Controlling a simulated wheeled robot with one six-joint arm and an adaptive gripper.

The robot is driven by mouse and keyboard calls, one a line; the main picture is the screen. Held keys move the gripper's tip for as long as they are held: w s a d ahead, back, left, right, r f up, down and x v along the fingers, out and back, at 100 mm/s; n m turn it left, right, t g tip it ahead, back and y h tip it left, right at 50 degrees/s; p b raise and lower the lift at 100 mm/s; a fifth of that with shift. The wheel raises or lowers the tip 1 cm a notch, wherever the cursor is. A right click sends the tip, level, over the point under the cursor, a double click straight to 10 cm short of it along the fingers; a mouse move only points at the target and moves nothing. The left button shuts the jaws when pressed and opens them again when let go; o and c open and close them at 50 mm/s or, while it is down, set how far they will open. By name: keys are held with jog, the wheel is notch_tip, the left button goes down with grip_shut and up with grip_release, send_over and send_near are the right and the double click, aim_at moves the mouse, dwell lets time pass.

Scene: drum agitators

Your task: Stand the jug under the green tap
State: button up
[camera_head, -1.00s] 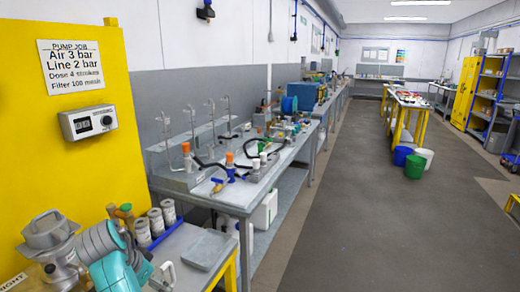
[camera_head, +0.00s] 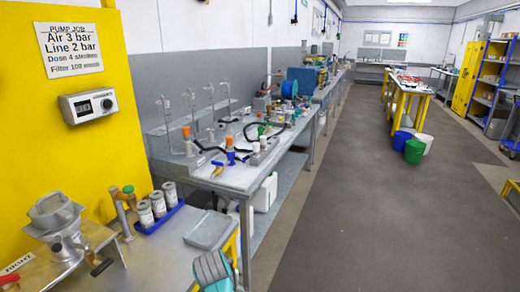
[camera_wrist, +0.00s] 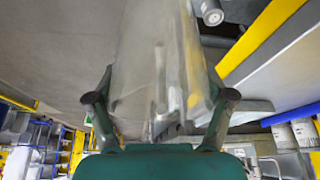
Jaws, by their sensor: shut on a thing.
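In the wrist view my gripper (camera_wrist: 160,100) is shut on a clear, see-through jug (camera_wrist: 155,60), with one finger on each side of its wall. The jug looks empty, and its tilt is hard to judge. The head view does not show the jug or my fingers.
White canisters (camera_head: 158,203) stand in a blue tray (camera_head: 166,220) right of the taps. A grey flat plate (camera_head: 210,230) lies nearer the bench's right edge. The aisle floor (camera_head: 360,200) at right is clear.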

jog(key=s+d+f+n, duration=0.1)
jog(key=s+d+f, duration=0.3)
jog(key=d, duration=0.5)
jog(key=s+d+f, duration=0.5)
jog(key=d+f, duration=0.2)
jog(key=d, duration=0.2)
jog(key=s+d+f+n+y, duration=0.1)
jog(key=s+d+f, duration=0.3)
jog(key=d, duration=0.5)
notch_tip(320, 180, down, 3)
jog(key=shift+s+d+r+n, duration=0.15)
jog(key=shift+s+d+n, duration=0.15)
jog(key=shift+s+d, duration=0.1)
